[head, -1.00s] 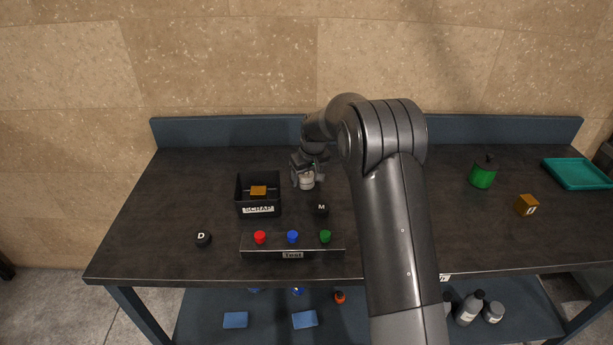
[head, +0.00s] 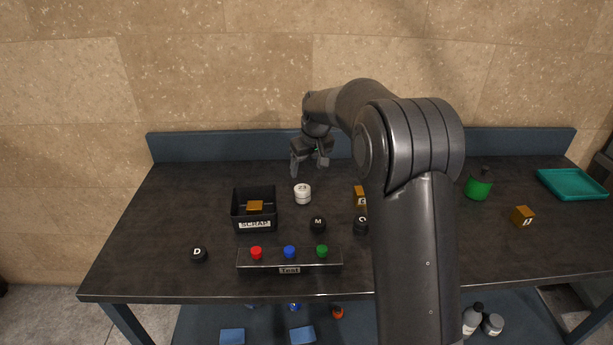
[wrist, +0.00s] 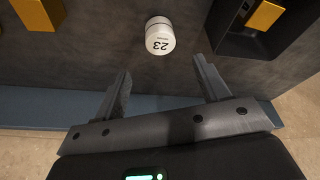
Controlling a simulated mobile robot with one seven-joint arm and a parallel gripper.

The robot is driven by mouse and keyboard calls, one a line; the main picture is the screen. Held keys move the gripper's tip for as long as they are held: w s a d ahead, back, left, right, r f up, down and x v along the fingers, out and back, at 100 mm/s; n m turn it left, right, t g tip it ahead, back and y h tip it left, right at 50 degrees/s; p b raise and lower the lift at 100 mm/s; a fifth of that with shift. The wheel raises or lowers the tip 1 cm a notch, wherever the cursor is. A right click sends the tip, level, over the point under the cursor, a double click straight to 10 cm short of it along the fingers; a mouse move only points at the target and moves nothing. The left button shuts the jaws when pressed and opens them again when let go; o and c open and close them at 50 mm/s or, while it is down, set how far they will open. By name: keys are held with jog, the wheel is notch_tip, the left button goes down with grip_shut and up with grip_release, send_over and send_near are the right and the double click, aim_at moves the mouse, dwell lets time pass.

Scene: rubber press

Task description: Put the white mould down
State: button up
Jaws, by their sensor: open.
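The white mould (head: 303,194), a small round piece marked 23, stands upright on the dark table, just right of the scrap box. It also shows in the wrist view (wrist: 160,37), beyond my fingertips and apart from them. My gripper (head: 311,168) is behind and above the mould, near the back of the table. In the wrist view its two fingers (wrist: 162,88) are spread wide with nothing between them.
The black scrap box (head: 254,225) holds an orange block (head: 255,206). Black pieces M (head: 318,224) and D (head: 199,255) stand near the button panel (head: 289,258). An orange block (head: 360,196) is beside my arm. A green container (head: 479,185) and teal tray (head: 573,184) are at right.

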jog(key=s+d+r+m+t, duration=0.1)
jog(key=s+d+r, duration=0.4)
jog(key=s, duration=0.5)
jog(key=s+d+r+m+t, duration=0.1)
jog(key=s+d+r+m, duration=0.1)
jog(key=s+r, duration=0.75)
jog(key=s+d+f+m, duration=0.1)
jog(key=s+d+f, duration=0.1)
jog(key=s, duration=0.9)
jog(key=s+d+f+m+h, duration=0.1)
jog(key=s+d+f, duration=0.1)
jog(key=s, duration=0.9)
jog(key=shift+s+d+f+t+h, duration=0.3)
jog(key=shift+s+f+t, duration=0.1)
jog(key=shift+f, duration=0.45)
